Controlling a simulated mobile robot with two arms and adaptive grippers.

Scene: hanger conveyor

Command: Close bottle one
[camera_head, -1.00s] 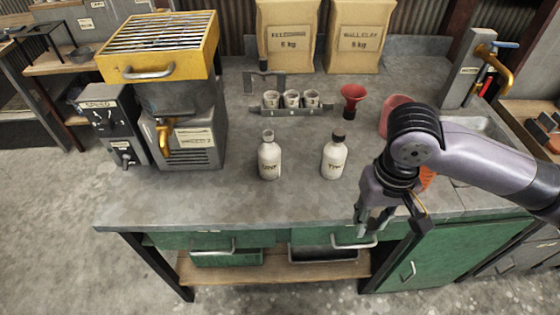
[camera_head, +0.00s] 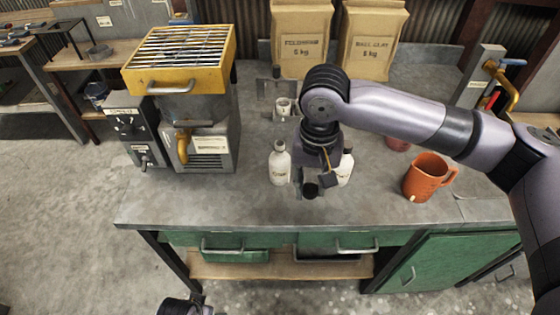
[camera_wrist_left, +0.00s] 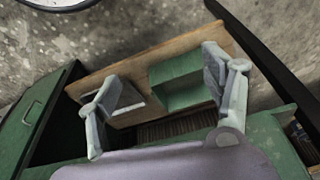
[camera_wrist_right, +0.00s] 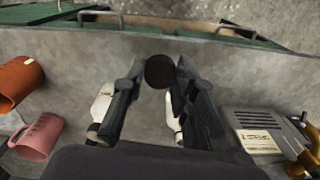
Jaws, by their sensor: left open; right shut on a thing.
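An open-topped white bottle (camera_head: 279,165) stands upright on the grey bench, left of my right gripper (camera_head: 312,186). A second white bottle (camera_head: 346,167) with a dark cap stands to the right, partly hidden by that gripper. My right gripper (camera_wrist_right: 158,78) is shut on a round black cap (camera_wrist_right: 160,72), held between its fingertips; the cap also shows in the head view (camera_head: 311,191), in front of and between the bottles. In the right wrist view both bottles are partly covered by the fingers. My left gripper (camera_wrist_left: 162,62) is open and empty, low before the bench's shelf.
An orange mug (camera_head: 427,178) and a pink mug (camera_wrist_right: 38,137) stand right of the bottles in the head view. A yellow-topped machine (camera_head: 180,60) stands at the left, two paper bags (camera_head: 301,40) at the back. The bench front is clear.

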